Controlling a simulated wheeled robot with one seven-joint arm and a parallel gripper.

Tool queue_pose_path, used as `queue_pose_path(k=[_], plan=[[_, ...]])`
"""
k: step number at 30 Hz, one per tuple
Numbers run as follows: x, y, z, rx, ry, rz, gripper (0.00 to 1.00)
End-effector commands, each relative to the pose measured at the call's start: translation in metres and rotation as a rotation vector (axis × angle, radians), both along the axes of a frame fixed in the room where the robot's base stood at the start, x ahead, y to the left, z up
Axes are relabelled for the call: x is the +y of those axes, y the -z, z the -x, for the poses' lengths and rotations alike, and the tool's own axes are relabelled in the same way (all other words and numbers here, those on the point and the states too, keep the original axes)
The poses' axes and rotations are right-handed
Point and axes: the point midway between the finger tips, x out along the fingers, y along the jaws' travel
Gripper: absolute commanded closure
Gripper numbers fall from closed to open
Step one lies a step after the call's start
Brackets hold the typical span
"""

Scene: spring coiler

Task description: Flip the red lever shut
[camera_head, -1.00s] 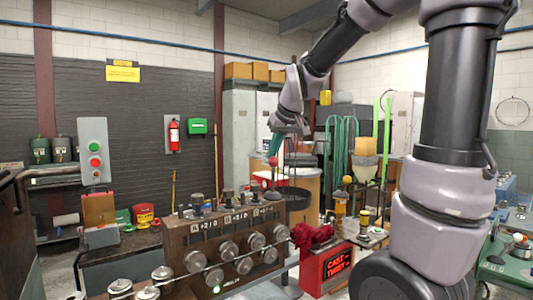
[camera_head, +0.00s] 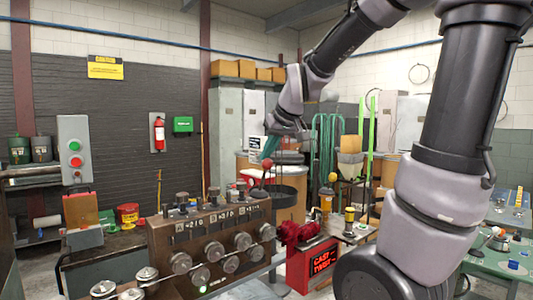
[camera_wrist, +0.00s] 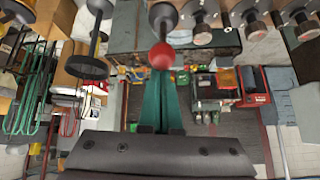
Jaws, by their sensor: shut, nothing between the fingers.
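The red lever's ball knob (camera_head: 267,162) stands on a dark stem at the right end of the brown machine's (camera_head: 205,238) top. It also shows in the wrist view as a red ball (camera_wrist: 161,56), with its stem running up the picture. My gripper (camera_head: 267,156) has teal fingers and is shut and empty, right by the knob. In the wrist view the fingers (camera_wrist: 161,78) lie together, with their tips at the knob, which partly covers them. I cannot tell whether they touch.
Several round knobs (camera_head: 242,241) line the machine's front, with small posts (camera_head: 182,199) on top. A red "cast twist" box (camera_head: 312,266) and a red vise (camera_head: 300,230) stand to the right.

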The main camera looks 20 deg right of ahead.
Motion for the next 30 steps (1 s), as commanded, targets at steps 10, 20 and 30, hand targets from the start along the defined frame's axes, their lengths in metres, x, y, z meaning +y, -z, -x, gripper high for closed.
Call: queue_pose_path(k=[10,20,30], plan=[[0.001,0.002,-0.003,0.018,0.003,0.001,1.0],[0.003,-0.037,-0.006,-0.001,0.003,-0.001,1.0],[-0.011,-0.074,0.04,0.0,0.001,0.0,1.0]])
